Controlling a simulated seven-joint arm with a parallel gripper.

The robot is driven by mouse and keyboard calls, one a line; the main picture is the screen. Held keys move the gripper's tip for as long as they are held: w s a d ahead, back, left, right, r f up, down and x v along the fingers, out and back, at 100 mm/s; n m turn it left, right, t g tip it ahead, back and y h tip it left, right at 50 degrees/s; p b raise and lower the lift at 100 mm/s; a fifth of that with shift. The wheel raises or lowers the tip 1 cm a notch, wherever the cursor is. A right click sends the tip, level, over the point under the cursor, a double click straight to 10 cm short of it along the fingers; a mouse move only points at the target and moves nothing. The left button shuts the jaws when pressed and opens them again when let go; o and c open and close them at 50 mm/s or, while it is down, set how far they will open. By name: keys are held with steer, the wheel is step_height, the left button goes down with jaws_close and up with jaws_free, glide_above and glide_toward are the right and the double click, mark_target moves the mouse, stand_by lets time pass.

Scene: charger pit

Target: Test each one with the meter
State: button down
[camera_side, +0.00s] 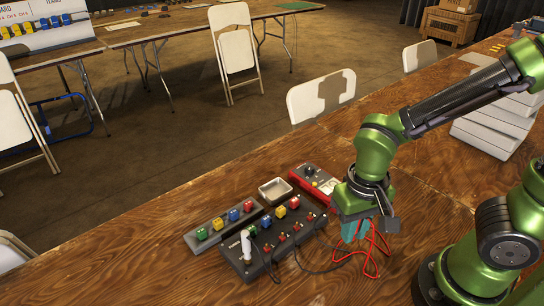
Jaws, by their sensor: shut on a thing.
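A red-cased meter (312,181) with a dial lies on the wooden table, partly behind my wrist. A dark test board (255,265) in front of it carries green, blue, yellow and red blocks (280,212) along its back and several small red parts (282,239) along its front. A white handle (246,246) stands upright at its left end. A grey rack (209,243) to the left holds green, yellow, blue and red blocks (233,215). My gripper (353,233), with teal fingers, is right of the board. Red cable (371,262) loops beside the fingers; the held piece is mostly hidden.
A small metal tray (275,190) sits between rack and meter. A black cable (318,270) runs from the board towards my gripper. White stacked trays (492,125) stand at the right. A white chair (321,96) is behind the table. The table's front left is clear.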

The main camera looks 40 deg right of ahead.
steer(key=w+a+r, duration=0.2)
steer(key=w+r, duration=0.1)
steer(key=w, duration=1)
steer(key=shift+s+f, duration=0.15)
steer(key=shift+f, duration=1.35)
steer(key=shift+s+f, duration=0.15)
steer(key=shift+f, duration=1.35)
steer(key=shift+f, duration=0.95)
steer(key=c, duration=0.7)
jaws_free()
step_height(320, 180, up, 8)
steer(key=shift+f, duration=0.2)
